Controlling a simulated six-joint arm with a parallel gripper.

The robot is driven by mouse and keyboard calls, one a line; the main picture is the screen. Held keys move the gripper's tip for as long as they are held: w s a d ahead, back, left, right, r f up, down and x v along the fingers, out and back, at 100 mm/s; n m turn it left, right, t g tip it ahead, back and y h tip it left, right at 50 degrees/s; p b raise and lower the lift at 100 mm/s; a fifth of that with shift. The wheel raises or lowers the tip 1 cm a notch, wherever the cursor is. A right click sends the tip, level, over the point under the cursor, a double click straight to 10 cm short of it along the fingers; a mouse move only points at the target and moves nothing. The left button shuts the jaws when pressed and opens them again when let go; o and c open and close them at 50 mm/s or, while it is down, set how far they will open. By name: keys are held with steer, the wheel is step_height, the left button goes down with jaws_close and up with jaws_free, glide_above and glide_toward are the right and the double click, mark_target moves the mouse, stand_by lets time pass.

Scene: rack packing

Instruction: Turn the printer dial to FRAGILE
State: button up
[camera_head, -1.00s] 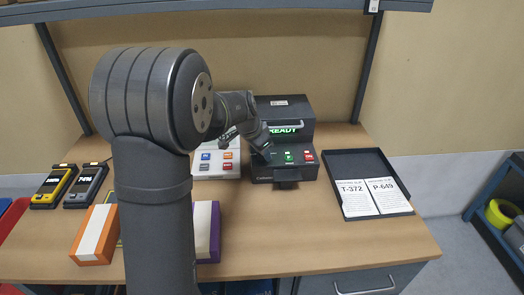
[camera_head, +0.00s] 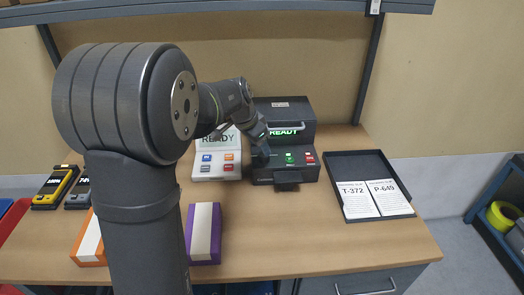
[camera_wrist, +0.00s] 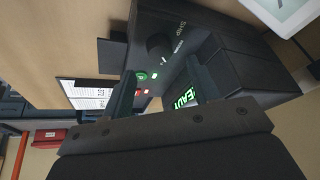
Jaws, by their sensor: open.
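The black label printer (camera_head: 287,112) stands at the back middle of the bench, with a green READY display and green and red buttons on its front panel. In the wrist view a dark round dial (camera_wrist: 158,46) sits on the panel, near small white lettering. I cannot make out which setting it points to. My gripper (camera_head: 263,154) is at the left part of the panel and hides the dial in the head view. In the wrist view my gripper (camera_wrist: 160,72) is open, its two fingers apart and short of the dial, with nothing between them.
A white device (camera_head: 217,165) with a READY screen and coloured buttons stands close left of the printer. A black tray (camera_head: 349,156) with two paper slips lies to the right.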

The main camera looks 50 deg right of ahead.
mark_target(263, 155)
steer(key=v, duration=1.2)
steer(key=shift+r, duration=0.15)
steer(key=x, duration=1.7)
